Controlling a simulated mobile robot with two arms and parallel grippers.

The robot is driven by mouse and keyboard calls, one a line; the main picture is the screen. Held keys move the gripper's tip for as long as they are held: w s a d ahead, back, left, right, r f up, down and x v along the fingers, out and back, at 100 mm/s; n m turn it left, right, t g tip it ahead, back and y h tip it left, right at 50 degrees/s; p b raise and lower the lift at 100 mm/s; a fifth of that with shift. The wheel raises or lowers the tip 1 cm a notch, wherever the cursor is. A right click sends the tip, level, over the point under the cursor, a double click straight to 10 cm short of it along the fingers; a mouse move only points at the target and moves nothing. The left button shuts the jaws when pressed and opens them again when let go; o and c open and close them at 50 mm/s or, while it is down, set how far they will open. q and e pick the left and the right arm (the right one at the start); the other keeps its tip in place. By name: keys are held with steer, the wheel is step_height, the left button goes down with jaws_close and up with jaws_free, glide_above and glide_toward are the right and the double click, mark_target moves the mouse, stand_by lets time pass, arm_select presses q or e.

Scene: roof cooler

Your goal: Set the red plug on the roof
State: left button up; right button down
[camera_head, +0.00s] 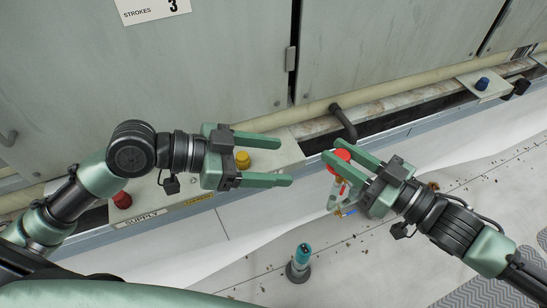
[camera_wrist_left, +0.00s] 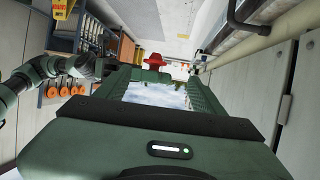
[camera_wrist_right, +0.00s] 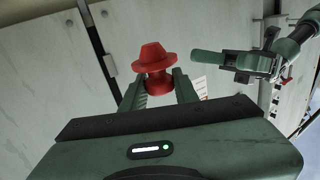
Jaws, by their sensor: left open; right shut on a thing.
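The red plug (camera_head: 342,155) has a wide brim and a narrower body. My right gripper (camera_head: 333,150) is shut on it, holding it at the fingertips. In the right wrist view the plug (camera_wrist_right: 154,60) stands out past the two fingertips, clearly visible. My left gripper (camera_head: 287,161) is open and empty, reaching to the right beside the yellow knob. Its fingertips are apart from the plug. The left wrist view shows the red plug (camera_wrist_left: 154,58) beyond the open fingers.
A ledge by the cabinet bears a yellow knob (camera_head: 243,160), another red knob (camera_head: 121,201) and a SUPPLY label (camera_head: 142,218). A blue knob (camera_head: 483,84) sits on a plate at the right. A dark pipe elbow (camera_head: 344,122) juts out. A teal-topped post (camera_head: 300,262) stands on the floor.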

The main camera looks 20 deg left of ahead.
mark_target(328, 166)
arm_select(q)
steer(key=x, duration=1.2)
steer(key=shift+s+d+r, duration=0.2)
steer(key=shift+s+r, duration=0.05)
steer(key=shift+r, duration=0.1)
steer(key=shift+c, duration=0.3)
steer(key=c, duration=1.3)
arm_select(e)
steer(key=c, duration=1.5)
jaws_free()
arm_select(q)
steer(key=shift+c, duration=0.2)
arm_select(e)
steer(key=o, duration=0.5)
